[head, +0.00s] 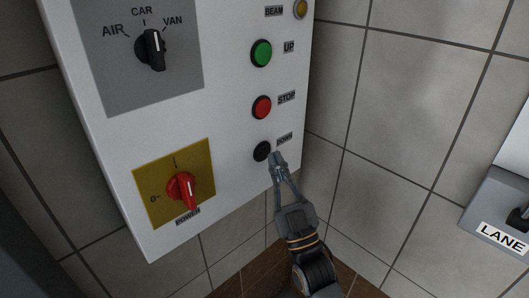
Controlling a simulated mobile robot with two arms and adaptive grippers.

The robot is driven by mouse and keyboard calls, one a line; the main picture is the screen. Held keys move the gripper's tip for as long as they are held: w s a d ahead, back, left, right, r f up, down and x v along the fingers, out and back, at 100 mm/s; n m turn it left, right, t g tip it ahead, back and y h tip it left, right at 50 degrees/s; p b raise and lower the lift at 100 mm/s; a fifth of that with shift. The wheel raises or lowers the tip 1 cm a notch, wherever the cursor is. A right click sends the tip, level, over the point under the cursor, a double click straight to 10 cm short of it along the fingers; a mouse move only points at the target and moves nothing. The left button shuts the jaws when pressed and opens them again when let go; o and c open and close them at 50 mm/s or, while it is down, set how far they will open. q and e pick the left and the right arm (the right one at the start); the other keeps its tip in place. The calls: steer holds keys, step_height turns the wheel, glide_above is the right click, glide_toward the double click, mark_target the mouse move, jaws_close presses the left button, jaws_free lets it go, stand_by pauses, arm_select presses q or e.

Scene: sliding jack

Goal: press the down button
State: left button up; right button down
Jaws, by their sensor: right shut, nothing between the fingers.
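The black down button (262,151) sits low on the right side of a white control panel (225,190), beside a label (285,139) that reads DOWN. My right gripper (277,160) is shut and empty. Its fingertips are just to the right of the button and slightly below it in the picture. I cannot tell whether they touch the button or the panel. My left gripper is not in view.
Above the down button are a red STOP button (261,107), a green UP button (261,53) and a BEAM lamp (300,9). A red rotary switch (183,190) and a black selector (152,48) are on the left. A grey LANE box (497,215) is at right.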

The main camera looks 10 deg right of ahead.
steer(key=shift+w, duration=0.1)
steer(key=shift+w+a, duration=0.2)
steer(key=shift+w, duration=0.05)
